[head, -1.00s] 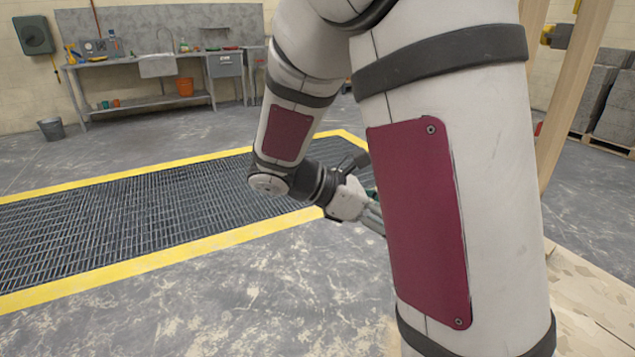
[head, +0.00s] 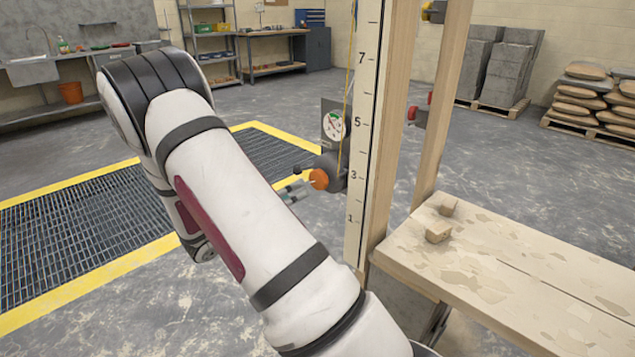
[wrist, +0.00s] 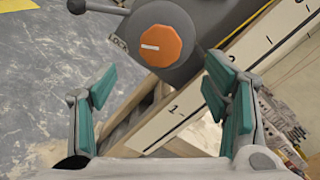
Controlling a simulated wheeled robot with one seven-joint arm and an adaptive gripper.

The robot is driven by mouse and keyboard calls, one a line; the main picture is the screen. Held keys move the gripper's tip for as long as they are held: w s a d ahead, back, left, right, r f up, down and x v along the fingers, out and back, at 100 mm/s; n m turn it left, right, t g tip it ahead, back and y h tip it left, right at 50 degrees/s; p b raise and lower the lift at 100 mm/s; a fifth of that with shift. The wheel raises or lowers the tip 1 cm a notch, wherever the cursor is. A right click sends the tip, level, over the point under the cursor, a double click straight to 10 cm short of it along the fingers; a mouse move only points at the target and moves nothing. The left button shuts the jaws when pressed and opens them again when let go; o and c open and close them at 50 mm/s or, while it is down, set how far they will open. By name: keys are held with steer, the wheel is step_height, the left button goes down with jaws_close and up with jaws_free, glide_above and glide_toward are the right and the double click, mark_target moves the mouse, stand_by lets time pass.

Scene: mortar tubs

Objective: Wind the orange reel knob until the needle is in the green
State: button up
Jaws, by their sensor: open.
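The orange reel knob (head: 319,179) sits on the front of a dark grey reel (head: 332,166) fixed to the wooden post. In the wrist view the knob (wrist: 162,45) is octagonal with a pale line across its face. My gripper (wrist: 158,92) is open, with teal finger pads either side and below the knob in the picture, not touching it. In the head view only a bit of my gripper (head: 294,190) shows beside the knob; my arm hides the rest. A round gauge (head: 333,125) with a green part is above the reel; its needle is too small to read surely.
A numbered scale board (head: 362,130) stands on the post by the reel. A small dark lever (wrist: 95,8) sticks out of the reel. A wooden bench (head: 500,265) is at right. Open concrete floor lies around the yellow-edged grating (head: 90,220).

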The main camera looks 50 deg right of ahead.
mark_target(316, 181)
steer(key=d, duration=0.3)
steer(key=d+b, duration=0.1)
steer(key=d, duration=0.2)
steer(key=d+b, duration=0.1)
steer(key=d, duration=0.3)
steer(key=shift+s, duration=0.25)
steer(key=c, duration=1.2)
